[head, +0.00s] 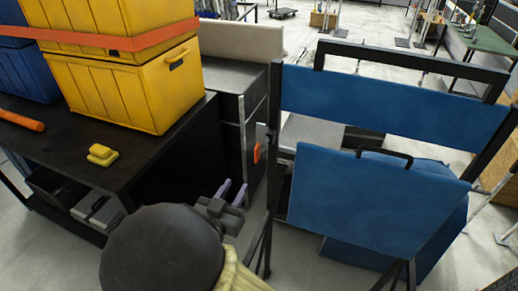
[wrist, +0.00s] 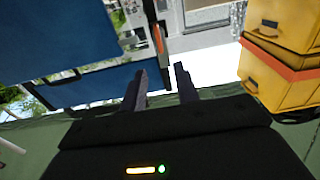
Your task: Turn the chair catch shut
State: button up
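The tall folding chair (head: 395,100) has a black frame, a blue back band and a blue panel below it. A small orange piece (head: 257,152), which looks like the catch, shows beside the chair's left post; I cannot tell exactly how it is mounted or whether it is turned shut. It also shows in the wrist view (wrist: 158,38), upright and beyond the fingertips, next to the blue cloth. My gripper (head: 231,187) is below and left of the orange piece, apart from it. Its two purple-grey fingers are spread, with nothing between them in the wrist view (wrist: 161,78).
A black cart (head: 70,145) stands at left with yellow crates (head: 135,90) bound by an orange strap, a yellow block (head: 102,155) and an orange roll (head: 20,120). A dark cabinet (head: 232,75) stands behind my gripper. A green table (head: 490,40) is far right.

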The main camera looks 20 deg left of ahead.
aim_at(259, 148)
jog(key=w+p, duration=0.1)
jog(key=w, duration=0.4)
jog(key=w+d+p, duration=0.1)
jog(key=w+p, duration=0.1)
jog(key=w, duration=0.3)
jog(key=w+p, duration=0.2)
jog(key=w, duration=0.4)
jog(key=shift+d+r, duration=0.1)
jog(key=shift+d, duration=0.2)
jog(key=shift+w, duration=0.65)
grip_shut()
